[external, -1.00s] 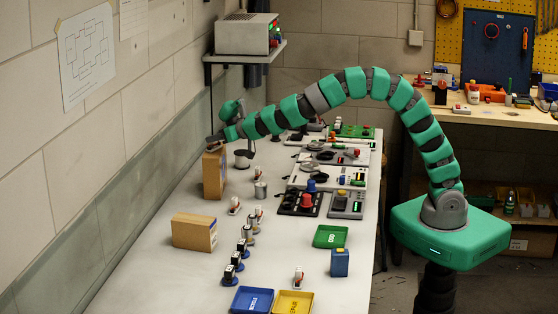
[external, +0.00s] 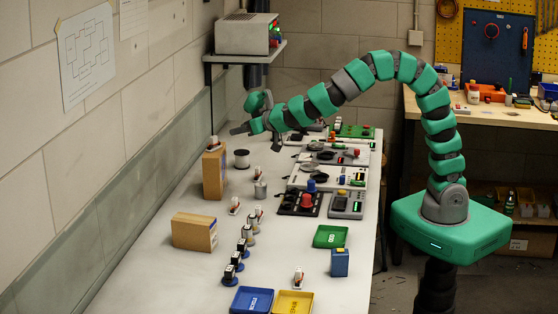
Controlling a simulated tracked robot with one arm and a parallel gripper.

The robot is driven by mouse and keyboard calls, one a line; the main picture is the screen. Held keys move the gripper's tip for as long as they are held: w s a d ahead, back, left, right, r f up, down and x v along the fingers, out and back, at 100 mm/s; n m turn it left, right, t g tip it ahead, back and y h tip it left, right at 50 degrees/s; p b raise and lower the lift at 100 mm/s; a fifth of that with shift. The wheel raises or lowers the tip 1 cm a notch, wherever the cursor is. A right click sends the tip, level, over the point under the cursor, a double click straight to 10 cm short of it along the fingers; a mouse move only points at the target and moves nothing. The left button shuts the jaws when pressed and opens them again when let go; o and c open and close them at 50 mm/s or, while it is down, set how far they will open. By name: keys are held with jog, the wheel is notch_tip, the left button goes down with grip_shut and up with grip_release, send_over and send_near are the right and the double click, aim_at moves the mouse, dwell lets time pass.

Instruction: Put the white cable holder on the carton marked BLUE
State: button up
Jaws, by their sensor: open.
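A small white and red piece (external: 213,142), which looks like a white cable holder, stands on top of the upright brown carton (external: 213,174) near the wall. A second brown carton (external: 195,232) lies lower and nearer on the bench. The markings on both cartons are too small to read, so I cannot tell which says BLUE. My gripper (external: 241,117) is open and empty. It is in the air to the upper right of the upright carton, apart from the white piece.
Similar white and red pieces stand on the bench (external: 342,285), one by the cartons (external: 234,206) and one in front (external: 299,277). A spool (external: 242,155) stands right of the upright carton. Blue (external: 251,300), yellow (external: 293,303) and green (external: 330,236) trays lie in front. Control panels line the right.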

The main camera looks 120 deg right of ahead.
jog(key=shift+s+a+r, duration=0.2)
jog(key=shift+s+a, duration=0.05)
jog(key=shift+a, duration=0.35)
jog(key=w+a+r+n+t+y, duration=0.35)
jog(key=w+a+r+t, duration=0.2)
jog(key=a+r, duration=0.65)
jog(key=w+a+r+n+t+y, duration=0.35)
jog(key=w+a+r+t, duration=0.2)
jog(key=a+r, duration=0.7)
jog(key=s+a+r+n+y, duration=0.2)
jog(key=a+r, duration=0.2)
jog(key=a, duration=0.3)
jog(key=s+a+r+n+y, duration=0.2)
jog(key=a+r, duration=0.1)
jog(key=a, duration=0.3)
jog(key=s+a+r+n, duration=0.1)
jog(key=s+a+r, duration=0.1)
jog(key=s, duration=0.3)
jog(key=s+a+r+n+g+y, duration=0.1)
jog(key=s+a+r, duration=0.2)
jog(key=s, duration=0.3)
jog(key=shift+a+n+y, duration=0.3)
jog(key=shift+a, duration=0.6)
